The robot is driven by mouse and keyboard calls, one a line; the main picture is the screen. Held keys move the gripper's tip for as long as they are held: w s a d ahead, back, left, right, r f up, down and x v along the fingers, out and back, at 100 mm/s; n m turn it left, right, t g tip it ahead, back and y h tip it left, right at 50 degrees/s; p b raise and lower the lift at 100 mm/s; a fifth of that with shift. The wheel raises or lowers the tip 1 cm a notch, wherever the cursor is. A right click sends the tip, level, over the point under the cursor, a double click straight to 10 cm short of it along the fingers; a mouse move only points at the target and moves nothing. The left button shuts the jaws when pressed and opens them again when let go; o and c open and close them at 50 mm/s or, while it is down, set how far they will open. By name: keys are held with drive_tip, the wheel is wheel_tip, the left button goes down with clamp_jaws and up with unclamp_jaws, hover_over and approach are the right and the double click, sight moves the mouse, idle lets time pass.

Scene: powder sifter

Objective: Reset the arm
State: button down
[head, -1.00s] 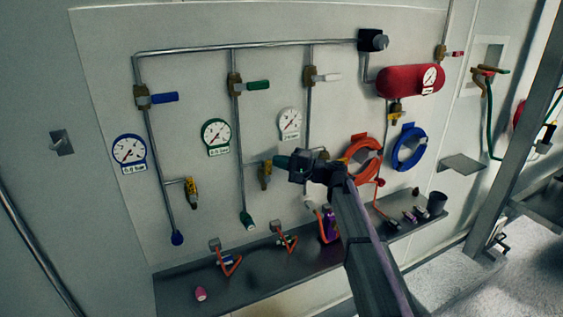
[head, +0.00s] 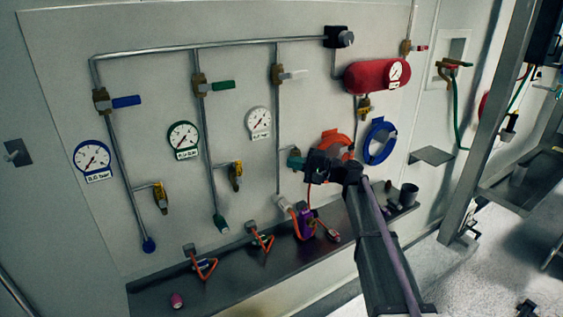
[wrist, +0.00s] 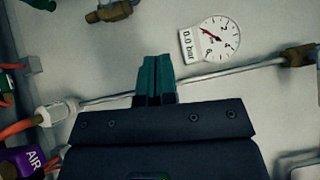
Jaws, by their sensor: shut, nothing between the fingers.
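My gripper (head: 294,162) is at the end of my dark arm, which reaches up from the lower right in the head view. Its teal fingers lie in front of the panel, just right of the third vertical pipe (head: 277,130). In the wrist view my gripper (wrist: 155,78) has its two fingers pressed together with nothing between them. They overlap the pipe there, with a white gauge (wrist: 213,40) up and to the right. I cannot tell how far the fingers are from the panel.
A purple AIR-labelled block (head: 305,222) with an orange hose is below my gripper; it also shows in the wrist view (wrist: 20,162). Orange (head: 334,145) and blue (head: 380,141) hose coils hang to the right. A dark shelf (head: 225,268) runs below. A metal post (head: 490,125) stands right.

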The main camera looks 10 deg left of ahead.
drive_tip(key=s+d+f+n+g+h+b, duration=0.1)
drive_tip(key=s+d+f+h, duration=0.35)
drive_tip(key=s+f, duration=0.35)
drive_tip(key=s+d+f+n+g+h+b, duration=0.1)
drive_tip(key=s+d+f+n+h, duration=0.15)
drive_tip(key=s+f+h, duration=0.45)
drive_tip(key=s+d+f+h+b, duration=0.2)
drive_tip(key=s+d+f, duration=0.3)
drive_tip(key=s+d, duration=0.3)
drive_tip(key=s+d+f+m+h+b, duration=0.1)
drive_tip(key=s+d+f+h+b, duration=0.2)
drive_tip(key=s+d+f+h, duration=0.2)
drive_tip(key=s+d, duration=0.3)
drive_tip(key=s, duration=0.1)
drive_tip(key=shift+d+f, duration=0.15)
drive_tip(key=shift+d, duration=0.2)
